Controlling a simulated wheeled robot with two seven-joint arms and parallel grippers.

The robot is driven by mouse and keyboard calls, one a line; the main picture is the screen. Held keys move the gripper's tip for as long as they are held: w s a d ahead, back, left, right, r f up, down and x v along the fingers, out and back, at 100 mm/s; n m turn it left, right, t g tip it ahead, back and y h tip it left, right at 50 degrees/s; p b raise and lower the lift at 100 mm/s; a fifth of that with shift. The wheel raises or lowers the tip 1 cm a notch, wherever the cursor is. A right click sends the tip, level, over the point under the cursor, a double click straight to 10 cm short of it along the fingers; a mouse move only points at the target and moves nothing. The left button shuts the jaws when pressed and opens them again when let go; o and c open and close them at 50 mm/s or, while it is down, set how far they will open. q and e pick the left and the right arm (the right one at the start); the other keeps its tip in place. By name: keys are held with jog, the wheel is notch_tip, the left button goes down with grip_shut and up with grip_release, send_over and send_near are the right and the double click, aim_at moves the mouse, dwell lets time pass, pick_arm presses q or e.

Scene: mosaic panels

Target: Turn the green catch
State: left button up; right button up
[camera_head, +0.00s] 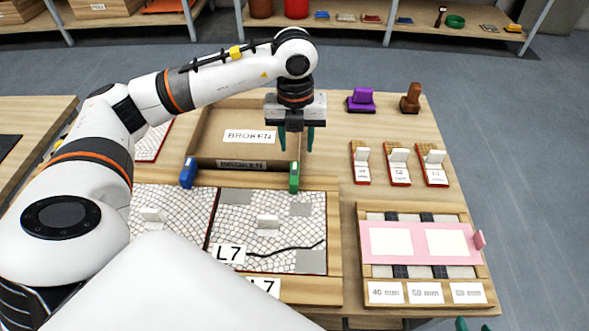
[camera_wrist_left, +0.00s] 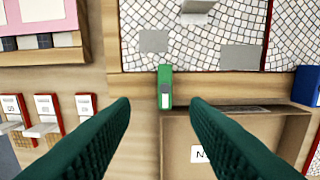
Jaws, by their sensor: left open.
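The green catch (camera_head: 294,177) is a small upright block on the wooden frame edge at the top of the L7 mosaic panel (camera_head: 233,224), beside the BROKEN box. My left gripper (camera_head: 296,143) is open and empty above it, fingers pointing down. In the left wrist view the green catch (camera_wrist_left: 165,87) lies ahead of and between the two spread green fingers (camera_wrist_left: 160,103), touching neither, its pale grey plate facing up.
A blue catch (camera_head: 188,172) stands to the left on the same frame edge. The BROKEN box (camera_head: 205,135) is just behind. A pink-topped rack (camera_head: 373,231), tile holders (camera_head: 398,166) and purple and brown stamps stand to the right.

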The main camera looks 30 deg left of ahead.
aim_at(294, 172)
pick_arm(q)
jog(key=f, duration=0.2)
jog(key=f+b, duration=0.1)
jog(key=f, duration=0.3)
jog(key=shift+a+f+b, duration=0.15)
jog(key=shift+a+b, duration=0.15)
jog(key=shift+b, duration=0.1)
notch_tip(294, 172, down, 5)
jog(key=shift+r+b, duration=0.1)
jog(key=shift+b, duration=0.45)
jog(key=shift+f, duration=0.35)
pick_arm(e)
jog(key=w+a+r+t+y, duration=0.2)
jog(key=w+a+r+t, duration=0.1)
jog(key=w+r+t, duration=0.3)
notch_tip(294, 172, up, 4)
jog(key=shift+n+t, duration=0.3)
jog(key=shift+t, duration=0.8)
jog(key=shift+w+a, duration=0.1)
pick_arm(q)
grip_shut()
